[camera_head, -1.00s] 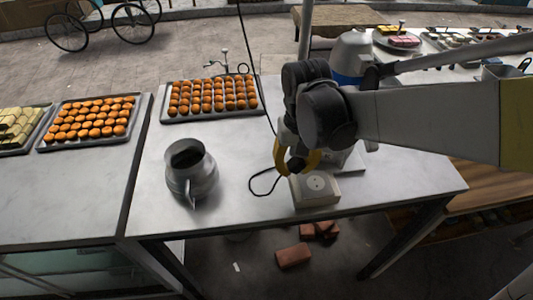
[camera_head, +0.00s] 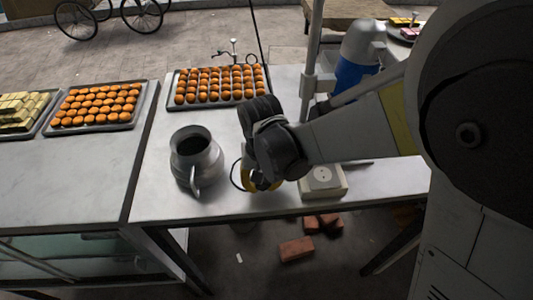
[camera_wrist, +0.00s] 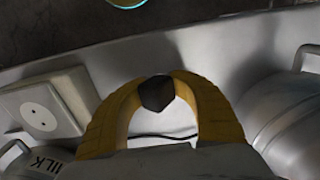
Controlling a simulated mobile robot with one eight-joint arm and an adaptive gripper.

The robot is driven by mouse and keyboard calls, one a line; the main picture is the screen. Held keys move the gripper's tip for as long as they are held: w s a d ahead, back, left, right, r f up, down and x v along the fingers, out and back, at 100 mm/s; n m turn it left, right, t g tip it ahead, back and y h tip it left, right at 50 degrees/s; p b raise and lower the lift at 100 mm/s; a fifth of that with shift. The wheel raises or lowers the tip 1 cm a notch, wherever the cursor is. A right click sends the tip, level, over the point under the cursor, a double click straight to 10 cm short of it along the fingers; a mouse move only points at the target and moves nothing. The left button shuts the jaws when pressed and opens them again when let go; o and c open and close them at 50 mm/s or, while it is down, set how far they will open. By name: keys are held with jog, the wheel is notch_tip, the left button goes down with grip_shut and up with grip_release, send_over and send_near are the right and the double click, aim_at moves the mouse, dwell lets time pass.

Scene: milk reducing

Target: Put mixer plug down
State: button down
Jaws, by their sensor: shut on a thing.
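My gripper (camera_head: 262,181) is over the metal table (camera_head: 233,205), between the metal jug and the socket box. In the wrist view, its yellow fingers (camera_wrist: 158,95) are shut on the dark mixer plug (camera_wrist: 157,93). A black cord (camera_wrist: 162,136) shows behind the plug; in the head view it loops beside the gripper. The plug is mostly hidden by my gripper in the head view. The white socket box (camera_head: 323,180) sits to the right, its two-hole face (camera_wrist: 40,112) at the left of the wrist view. I cannot tell whether the plug touches the table.
A metal jug (camera_head: 195,158) stands left of my gripper, close by. A tray of orange sweets (camera_head: 219,104) lies behind. The blue and white mixer (camera_head: 358,57) is at the back right. The table's front edge is near; bricks (camera_head: 297,249) lie on the floor below.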

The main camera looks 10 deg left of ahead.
jog(key=shift+f+b, duration=0.5)
jog(key=shift+b, duration=0.05)
jog(key=shift+f, duration=0.15)
jog(key=c, duration=1)
grip_release()
jog(key=shift+c, duration=0.2)
